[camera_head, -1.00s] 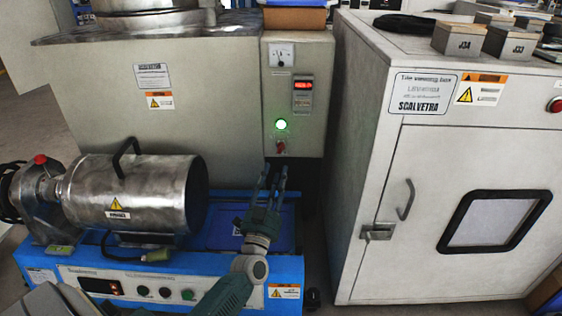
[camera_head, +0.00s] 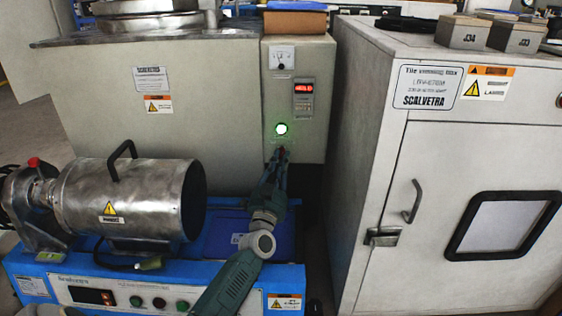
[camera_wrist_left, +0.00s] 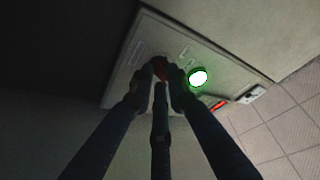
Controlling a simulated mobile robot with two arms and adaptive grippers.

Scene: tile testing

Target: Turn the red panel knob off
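The red panel knob (camera_wrist_left: 160,67) is on the grey control panel, below the lit green lamp (camera_head: 281,129). In the wrist view, the green-ringed lamp (camera_wrist_left: 198,77) glows just right of the knob. My left gripper (camera_head: 279,154) reaches up to the panel from below.
Above the lamp are a red digital display (camera_head: 303,88) and a dial meter (camera_head: 282,57). A metal cylinder machine (camera_head: 130,200) on a blue base (camera_head: 190,262) stands to the left. A large white cabinet (camera_head: 440,150) stands to the right, across a narrow gap.

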